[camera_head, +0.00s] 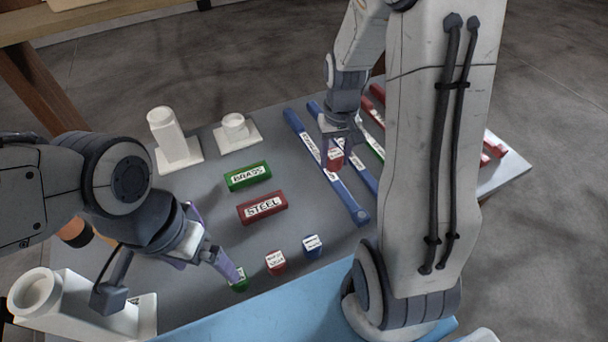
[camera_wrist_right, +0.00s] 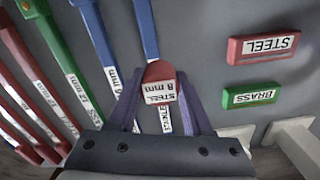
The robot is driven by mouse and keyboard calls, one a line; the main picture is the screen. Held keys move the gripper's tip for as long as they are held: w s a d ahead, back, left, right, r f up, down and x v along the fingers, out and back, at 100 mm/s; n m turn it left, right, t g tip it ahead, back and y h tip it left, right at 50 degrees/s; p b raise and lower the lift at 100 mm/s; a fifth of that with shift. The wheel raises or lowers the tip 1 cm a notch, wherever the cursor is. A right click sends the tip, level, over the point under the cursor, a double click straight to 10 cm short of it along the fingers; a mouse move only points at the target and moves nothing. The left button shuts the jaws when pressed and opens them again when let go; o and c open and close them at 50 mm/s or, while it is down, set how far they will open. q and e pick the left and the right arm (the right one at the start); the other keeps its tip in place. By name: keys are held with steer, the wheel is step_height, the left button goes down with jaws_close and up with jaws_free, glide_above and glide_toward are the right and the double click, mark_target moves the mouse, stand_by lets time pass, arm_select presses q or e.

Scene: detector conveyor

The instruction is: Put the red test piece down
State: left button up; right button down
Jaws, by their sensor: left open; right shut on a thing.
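The red test piece (camera_head: 335,159), its white label reading "STEEL 8 mm" in the right wrist view (camera_wrist_right: 158,75), is held in my right gripper (camera_head: 341,147). The gripper's purple fingers (camera_wrist_right: 160,106) are shut on its sides. It appears over the blue bars at the table's right half; its height above them I cannot tell. My left gripper (camera_head: 217,246) is open at the table's front left, one finger close to a small green piece (camera_head: 239,284). I cannot tell whether they touch.
A red STEEL block (camera_head: 262,207) and a green BRASS block (camera_head: 248,176) lie mid-table. Small red (camera_head: 275,262) and blue (camera_head: 312,246) pieces stand in front. Blue bars (camera_head: 348,202), green and red bars lie right. White fixtures (camera_head: 178,150) stand at the back left.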

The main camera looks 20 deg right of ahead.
glide_above(306, 186)
step_height(306, 186, down, 4)
steer(key=shift+p, duration=0.4)
steer(key=shift+f, duration=2)
steer(key=shift+f, duration=0.15)
steer(key=shift+c, duration=1.6)
jaws_free()
